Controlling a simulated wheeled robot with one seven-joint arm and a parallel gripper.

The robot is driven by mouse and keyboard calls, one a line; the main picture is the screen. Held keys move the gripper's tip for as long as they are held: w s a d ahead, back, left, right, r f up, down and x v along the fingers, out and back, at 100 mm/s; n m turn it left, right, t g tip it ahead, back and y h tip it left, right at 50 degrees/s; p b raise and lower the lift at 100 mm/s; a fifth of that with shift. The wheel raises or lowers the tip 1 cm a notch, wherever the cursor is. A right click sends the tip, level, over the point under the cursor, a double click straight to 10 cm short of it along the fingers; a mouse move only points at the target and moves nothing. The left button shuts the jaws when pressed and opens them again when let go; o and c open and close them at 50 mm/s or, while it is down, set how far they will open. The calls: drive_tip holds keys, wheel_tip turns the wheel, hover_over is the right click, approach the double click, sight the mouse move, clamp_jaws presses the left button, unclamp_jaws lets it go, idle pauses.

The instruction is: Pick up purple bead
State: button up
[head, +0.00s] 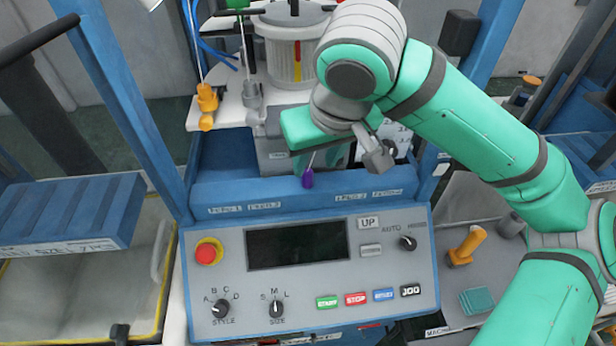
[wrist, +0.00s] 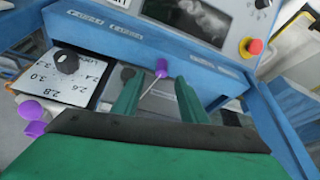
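A purple bead (head: 308,180) sits at the end of a thin light rod, just above the blue front rail of the machine in the head view. In the wrist view the same bead (wrist: 161,68) shows at the rod's end, between and slightly beyond my two green fingertips. My gripper (wrist: 158,82) is open, with a gap between the fingers and the rod running into it. Contact with the bead does not show. In the head view my arm comes from the right and hides part of the area behind the bead.
More purple knobs or beads (wrist: 33,110) show at the left of the wrist view, beside a white numbered plate (wrist: 62,78). The control panel (head: 220,270) with a red button (head: 209,252) lies in front of the rail. Blue posts (head: 125,90) stand at the sides.

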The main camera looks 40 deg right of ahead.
sight(308, 173)
drive_tip(key=shift+w+x, duration=0.15)
drive_tip(key=shift+x, duration=1.3)
drive_tip(key=shift+w+x, duration=0.1)
drive_tip(key=shift+x, duration=1.35)
drive_tip(key=shift+a+r, duration=0.1)
drive_tip(key=shift+r, duration=0.05)
drive_tip(key=shift+c, duration=0.6)
clamp_jaws()
